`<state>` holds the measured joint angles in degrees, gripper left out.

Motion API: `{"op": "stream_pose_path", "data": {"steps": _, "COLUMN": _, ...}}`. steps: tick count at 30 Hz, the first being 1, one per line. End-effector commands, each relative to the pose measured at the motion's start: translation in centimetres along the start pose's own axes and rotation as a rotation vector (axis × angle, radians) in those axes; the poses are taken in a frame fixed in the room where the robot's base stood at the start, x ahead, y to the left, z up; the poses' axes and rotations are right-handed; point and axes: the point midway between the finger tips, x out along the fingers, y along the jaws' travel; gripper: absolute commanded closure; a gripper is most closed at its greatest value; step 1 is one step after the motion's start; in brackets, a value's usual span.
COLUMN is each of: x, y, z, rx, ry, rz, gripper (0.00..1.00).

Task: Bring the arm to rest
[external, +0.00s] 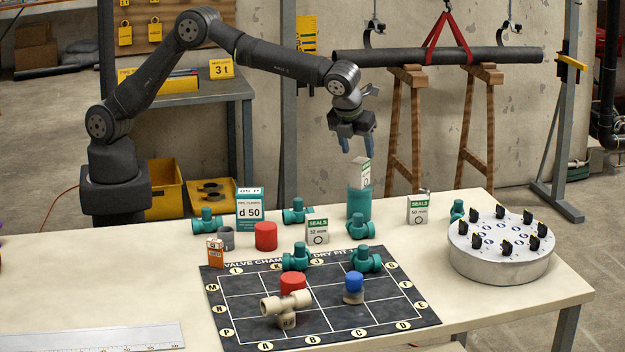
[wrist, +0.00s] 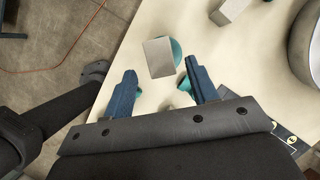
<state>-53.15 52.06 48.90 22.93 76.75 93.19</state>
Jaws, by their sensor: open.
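My gripper (external: 358,143) is open and empty, raised above the back of the table. Its blue fingers stand apart, and the wrist view (wrist: 160,88) shows them too.
A black grid mat (external: 240,325) holds teal valves, a beige tee (external: 287,304), red and blue caps. A round silver turntable (external: 500,262) is at right. The table's front left is mostly clear.

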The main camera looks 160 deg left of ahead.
Motion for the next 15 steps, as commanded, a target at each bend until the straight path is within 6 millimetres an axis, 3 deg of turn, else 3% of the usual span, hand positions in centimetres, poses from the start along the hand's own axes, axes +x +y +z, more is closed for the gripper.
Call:
{"op": "stream_pose_path", "data": {"steps": 8, "x": 5.8, "y": 0.1, "z": -0.1, "rx": 0.000, "ry": 0.001, "rz": 0.003, "gripper": 0.47}}
{"op": "stream_pose_path", "data": {"steps": 15, "x": 1.2, "y": 0.0, "z": 1.4, "rx": 0.001, "ry": 0.000, "rz": -0.003, "gripper": 0.47}}
